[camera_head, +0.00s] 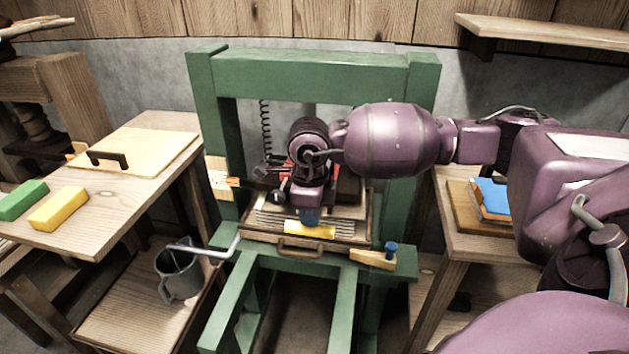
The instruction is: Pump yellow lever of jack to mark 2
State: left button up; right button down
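The yellow lever (310,229) shows as a short bar at the front of the green frame (310,75), low in its middle. My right arm comes in from the right, and its gripper (309,212) points down just above and behind the lever. My wrist hides most of the jack and the finger gap. A pale plate (217,170) with an orange pointer (233,182) is on the left post; its marks are too small to read. My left gripper is out of view.
A wooden tray with a handle (300,248) lies below the lever. A grey crank (205,250) sticks out at the left, and a blue knob (391,246) stands at the right. A table with yellow (58,209) and green (22,199) blocks is at the left.

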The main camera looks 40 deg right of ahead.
notch_tip(320, 180, down, 2)
jog(key=shift+b, duration=0.3)
jog(key=shift+f+b, duration=0.85)
jog(key=shift+f, duration=1.45)
notch_tip(320, 180, up, 4)
jog(key=shift+r+p, duration=0.1)
jog(key=shift+p, duration=0.8)
pick_arm(q)
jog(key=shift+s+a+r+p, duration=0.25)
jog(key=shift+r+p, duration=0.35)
jog(key=shift+p, duration=0.6)
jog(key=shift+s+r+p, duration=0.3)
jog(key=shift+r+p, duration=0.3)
jog(key=shift+p, duration=0.6)
pick_arm(e)
notch_tip(320, 180, up, 11)
